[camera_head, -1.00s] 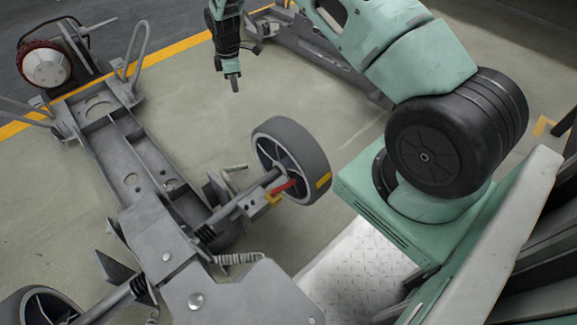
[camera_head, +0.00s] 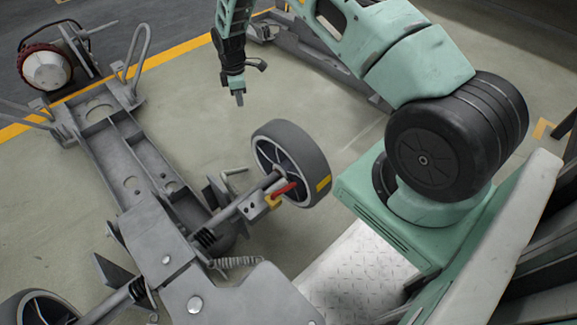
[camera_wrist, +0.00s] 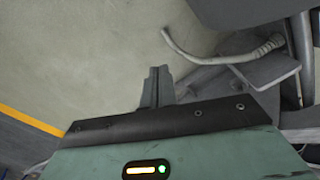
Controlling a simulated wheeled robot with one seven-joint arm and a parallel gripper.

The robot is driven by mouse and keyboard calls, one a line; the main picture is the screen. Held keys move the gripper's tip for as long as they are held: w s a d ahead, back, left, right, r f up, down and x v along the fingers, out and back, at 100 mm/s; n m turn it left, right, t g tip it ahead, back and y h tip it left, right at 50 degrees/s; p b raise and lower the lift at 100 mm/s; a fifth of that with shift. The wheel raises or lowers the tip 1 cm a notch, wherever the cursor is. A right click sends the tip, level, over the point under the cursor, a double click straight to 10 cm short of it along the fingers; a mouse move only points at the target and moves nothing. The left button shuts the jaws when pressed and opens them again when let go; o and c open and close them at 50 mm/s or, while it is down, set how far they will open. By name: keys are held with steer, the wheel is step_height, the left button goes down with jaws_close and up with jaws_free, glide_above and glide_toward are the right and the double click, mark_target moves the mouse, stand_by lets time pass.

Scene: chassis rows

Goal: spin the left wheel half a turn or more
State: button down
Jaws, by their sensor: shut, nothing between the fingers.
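A second wheel (camera_head: 22,310) is partly cut off at the bottom left corner. My gripper (camera_head: 239,98) is shut and empty. It points down above the floor, beyond the middle wheel and apart from it. In the wrist view its closed fingers (camera_wrist: 157,85) are over bare floor, and a dark tyre (camera_wrist: 240,10) shows at the top right.
A red lever (camera_head: 286,188) sits on the axle beside the middle wheel's hub. The grey chassis frame (camera_head: 135,150) fills the left. Floor around my gripper is clear.

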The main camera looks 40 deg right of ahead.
mark_target(276, 125)
steer(key=s+p, duration=0.2)
steer(key=s, duration=0.4)
steer(key=s+p, duration=0.3)
steer(key=s, duration=0.3)
steer(key=s+p, duration=0.3)
steer(key=s, duration=0.2)
steer(key=shift+s+d+r, duration=0.3)
steer(key=shift+s, duration=0.1)
step_height(276, 125, up, 3)
steer(key=p, duration=0.3)
steer(key=shift+s+d+r, duration=0.1)
steer(key=shift+d+r, duration=0.05)
steer(key=w+a+b, duration=0.1)
steer(key=w+b, duration=0.6)
steer(key=w, duration=1.2)
steer(key=shift+w, duration=0.4)
step_height(276, 125, down, 7)
steer(key=b, duration=0.3)
steer(key=shift+b, duration=0.4)
steer(key=shift+r, duration=0.1)
